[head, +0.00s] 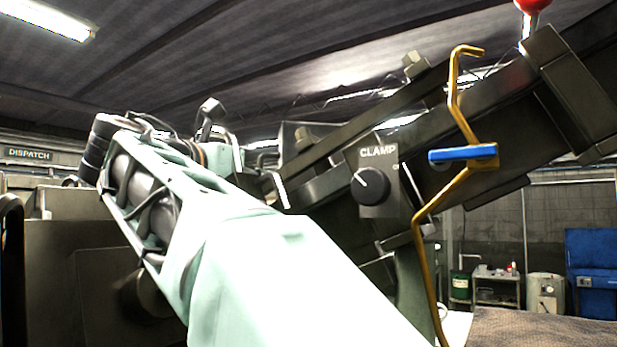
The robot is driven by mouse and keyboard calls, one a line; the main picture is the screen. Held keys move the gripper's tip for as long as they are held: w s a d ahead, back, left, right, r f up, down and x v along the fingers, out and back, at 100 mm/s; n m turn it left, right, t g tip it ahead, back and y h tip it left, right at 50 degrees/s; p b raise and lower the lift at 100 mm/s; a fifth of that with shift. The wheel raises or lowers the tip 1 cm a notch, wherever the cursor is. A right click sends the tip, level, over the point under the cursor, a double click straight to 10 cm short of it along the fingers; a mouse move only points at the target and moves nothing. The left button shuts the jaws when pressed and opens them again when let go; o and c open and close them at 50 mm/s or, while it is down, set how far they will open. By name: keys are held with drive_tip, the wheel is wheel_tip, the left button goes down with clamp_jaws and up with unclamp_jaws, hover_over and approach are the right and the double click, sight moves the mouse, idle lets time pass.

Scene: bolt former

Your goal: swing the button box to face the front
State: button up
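I cannot make out a button box with certainty in the head view. A dark control box marked CLAMP (378,180), with a round black knob, sits on the tilted machine beam right of my arm. A grey box-like shape (297,136) shows partly behind my arm and the beam; I cannot tell what it is. My mint-green arm rises from the bottom middle toward the upper left. Dark and pale parts that look like my gripper (240,160) show behind its far end, partly hidden. Its opening, and any contact, cannot be made out.
The dark machine beam (500,100) slopes up to the right. A bent yellow rod (457,112) with a blue block (463,154) stands in front of it. A large dark cabinet (70,270) is at left. A cart (496,286) and blue cabinet (592,270) stand far back right.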

drive_tip(key=shift+w, duration=0.15)
drive_tip(key=shift+c, duration=0.4)
clamp_jaws()
drive_tip(key=shift+w, duration=0.1)
drive_tip(key=w, duration=0.3)
drive_tip(key=shift+a+r, duration=0.1)
drive_tip(key=shift+o, duration=0.4)
unclamp_jaws()
drive_tip(key=shift+s, duration=0.1)
